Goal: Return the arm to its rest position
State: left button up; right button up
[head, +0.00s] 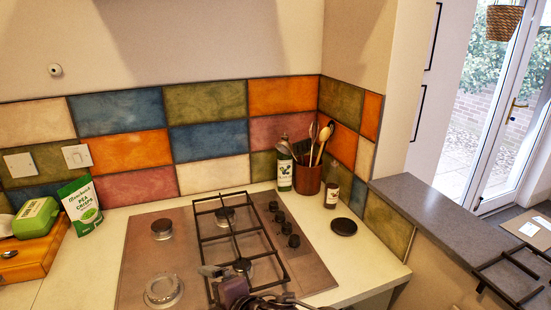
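A gripper (232,284) shows at the bottom middle of the head view, over the front part of the hob. Its dark links run off to the lower right, so I take it to be my right one. Grey and dark purplish parts show at its end. I cannot tell whether its fingers are open or shut, or whether it holds anything. Most of that arm is below the frame. My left gripper is not in view.
The hob (140,255) has a black grate on its right half. A utensil pot (307,180), green-labelled bottle (284,174), small dark bottle (331,194) and black disc (343,227) stand right. A green pouch (82,206) and wooden box (38,257) stand left.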

jog(key=s+d+f+m+h, duration=0.1)
jog(key=d+f+m+h, duration=0.15)
jog(key=d+m, duration=0.45)
jog(key=s+d+f+m+h, duration=0.2)
jog(key=d+m+h, duration=0.1)
jog(key=d+m, duration=0.4)
jog(key=s+d+f+m+g+h, duration=0.2)
jog(key=s+d+f+m, duration=0.15)
jog(key=s+d, duration=0.4)
jog(key=s+d+f+m+g+h, duration=0.25)
jog(key=s+d+m, duration=0.2)
jog(key=d, duration=0.55)
notch_tip(320, 180, down, 35)
jog(key=s+g+y+b, duration=0.1)
jog(key=s+b, duration=0.1)
jog(key=b, duration=0.4)
jog(key=s+d+f+b, duration=0.2)
jog(key=s+f, duration=0.8)
jog(key=f, duration=0.2)
jog(key=s+d+f+g+b, duration=0.1)
jog(key=s+f+b, duration=0.1)
jog(key=s+f, duration=0.7)
notch_tip(320, 180, down, 3)
jog(key=shift+s+d, duration=0.35)
jog(key=shift+s, duration=0.05)
